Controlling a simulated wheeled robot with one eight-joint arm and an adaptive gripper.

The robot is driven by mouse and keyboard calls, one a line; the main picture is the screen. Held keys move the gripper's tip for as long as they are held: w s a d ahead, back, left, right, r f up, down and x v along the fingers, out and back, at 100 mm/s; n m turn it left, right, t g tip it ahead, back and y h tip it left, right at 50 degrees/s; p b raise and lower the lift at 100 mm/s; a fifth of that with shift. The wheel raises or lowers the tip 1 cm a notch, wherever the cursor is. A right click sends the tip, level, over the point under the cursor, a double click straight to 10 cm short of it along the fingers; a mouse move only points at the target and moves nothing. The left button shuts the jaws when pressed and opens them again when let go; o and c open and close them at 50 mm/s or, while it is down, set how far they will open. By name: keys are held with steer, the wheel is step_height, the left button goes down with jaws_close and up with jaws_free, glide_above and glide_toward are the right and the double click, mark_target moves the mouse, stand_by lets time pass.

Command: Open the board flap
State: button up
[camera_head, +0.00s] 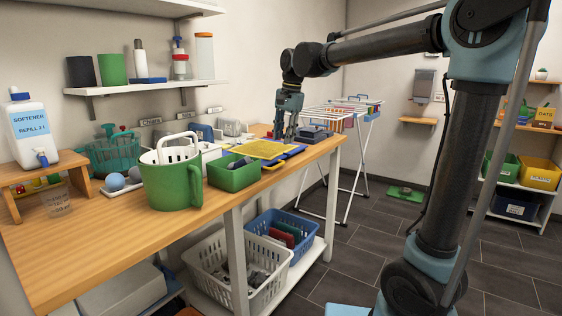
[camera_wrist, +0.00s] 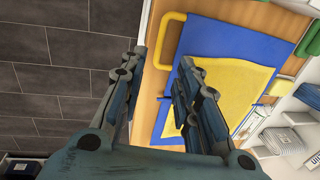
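A blue board (camera_head: 292,154) lies on the wooden table, with a yellow sheet or cloth (camera_head: 263,149) on it. In the wrist view, the blue board (camera_wrist: 226,40) shows a yellow bar handle (camera_wrist: 178,16) along its left edge, and the yellow sheet (camera_wrist: 240,88) covers much of it. My gripper (camera_head: 285,138) points down over the far part of the board. In the wrist view, my gripper (camera_wrist: 158,57) is open and empty; the handle appears between and beyond its fingertips. I cannot tell their height above it. Which panel is the flap is unclear.
A green bin (camera_head: 232,177) and a green bucket (camera_head: 170,185) stand nearer on the table (camera_head: 100,235). A drying rack (camera_head: 345,120) stands beyond the table's far end. Pale boxes (camera_wrist: 285,120) flank the board. Open floor (camera_wrist: 50,70) lies beyond the table's front edge.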

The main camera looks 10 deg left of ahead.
mark_target(280, 165)
steer(key=f, duration=0.3)
steer(key=a+f, duration=0.1)
steer(key=f, duration=0.5)
steer(key=shift+w+a+f, duration=0.3)
steer(key=shift+w+f, duration=0.05)
steer(key=shift+f, duration=0.05)
jaws_close()
